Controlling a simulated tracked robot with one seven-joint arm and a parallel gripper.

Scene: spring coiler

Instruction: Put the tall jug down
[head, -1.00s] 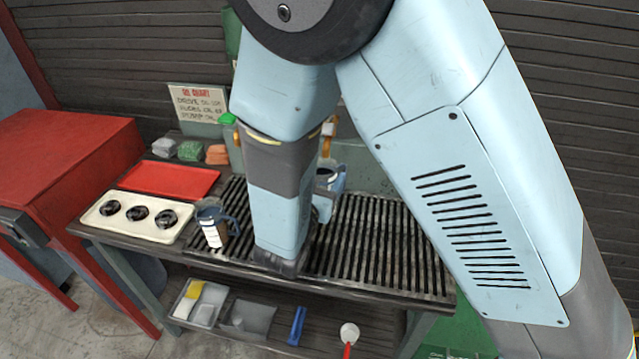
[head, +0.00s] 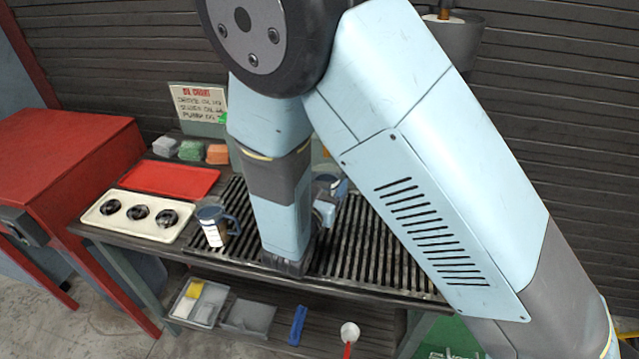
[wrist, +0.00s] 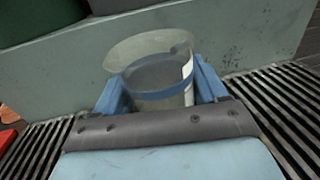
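The tall jug (wrist: 160,88) is a clear, pale vessel with a blue band and a white label, seen from above in the wrist view. My gripper (wrist: 162,92) has one blue finger on each side of it and appears closed on it. In the head view the jug (head: 331,184) is partly hidden behind my arm, over the slatted rack (head: 375,255). Its base is hidden, so I cannot tell whether it touches the slats. A second jug (head: 212,228) with a blue rim, blue handle and white label stands upright at the rack's left end.
Coloured cloths (head: 190,150) and an oil sign (head: 200,100) are behind. A greenish panel (wrist: 60,75) stands close behind the jug. The rack's right part is clear.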

